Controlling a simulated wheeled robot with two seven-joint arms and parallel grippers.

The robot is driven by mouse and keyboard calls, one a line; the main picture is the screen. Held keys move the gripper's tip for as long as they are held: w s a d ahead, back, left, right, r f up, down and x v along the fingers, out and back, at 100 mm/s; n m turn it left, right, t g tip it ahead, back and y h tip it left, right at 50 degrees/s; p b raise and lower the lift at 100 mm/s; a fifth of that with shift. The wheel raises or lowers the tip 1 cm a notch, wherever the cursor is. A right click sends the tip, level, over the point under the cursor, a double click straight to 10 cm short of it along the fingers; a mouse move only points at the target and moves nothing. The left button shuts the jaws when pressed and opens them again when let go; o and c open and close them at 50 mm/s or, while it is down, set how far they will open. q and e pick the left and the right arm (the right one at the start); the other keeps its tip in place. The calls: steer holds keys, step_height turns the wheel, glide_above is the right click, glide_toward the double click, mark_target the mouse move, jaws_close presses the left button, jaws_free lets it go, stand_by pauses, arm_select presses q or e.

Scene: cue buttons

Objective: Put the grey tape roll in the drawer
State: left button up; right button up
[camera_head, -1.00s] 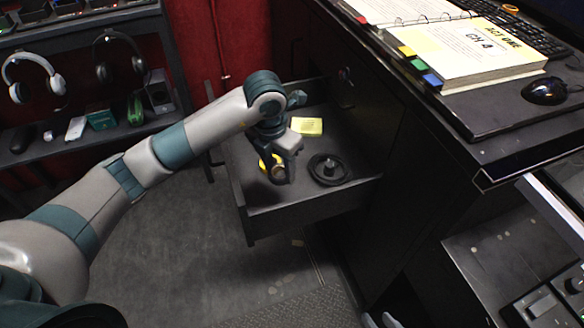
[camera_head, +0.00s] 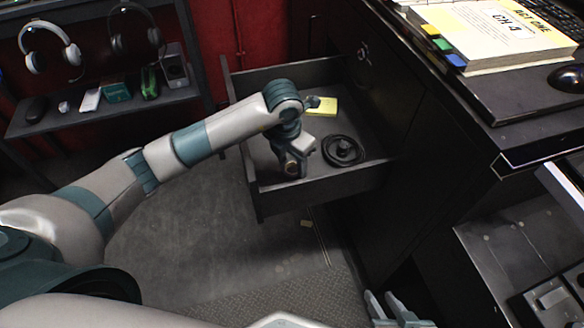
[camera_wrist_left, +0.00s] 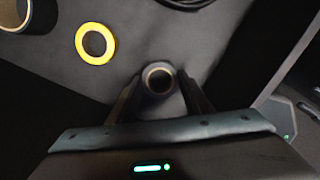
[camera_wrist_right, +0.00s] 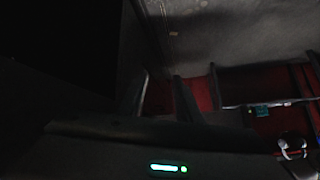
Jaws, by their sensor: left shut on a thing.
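The grey tape roll (camera_wrist_left: 158,82), dark with a tan core, sits between the fingers of my left gripper (camera_wrist_left: 160,88) in the left wrist view. In the head view my left gripper (camera_head: 292,170) is over the open drawer (camera_head: 262,208), close behind its front panel. It is shut on the roll, whose tan core just shows. I cannot tell whether the roll touches the drawer floor. My right gripper (camera_head: 388,308) shows at the bottom of the head view, empty with fingers apart; they also show in the right wrist view (camera_wrist_right: 162,85).
In the drawer lie a coiled black cable (camera_head: 343,151) and a yellow note pad (camera_head: 322,107). The left wrist view shows a yellow tape roll (camera_wrist_left: 95,44) and another tan-cored roll (camera_wrist_left: 14,14). A desk (camera_head: 520,135) stands right, a headset shelf (camera_head: 100,110) left.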

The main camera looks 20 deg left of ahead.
arm_select(q)
steer(key=shift+f, duration=0.95)
arm_select(e)
steer(key=shift+w+a+r+t, duration=0.25)
steer(key=shift+w+r+t, duration=0.05)
steer(key=shift+w+r, duration=0.1)
arm_select(q)
steer(key=shift+f, duration=0.2)
arm_select(e)
steer(key=shift+w, duration=0.2)
arm_select(q)
steer(key=o, duration=1)
arm_select(e)
steer(key=shift+r, duration=0.1)
arm_select(q)
steer(key=shift+r, duration=0.1)
arm_select(e)
steer(key=shift+a, duration=0.1)
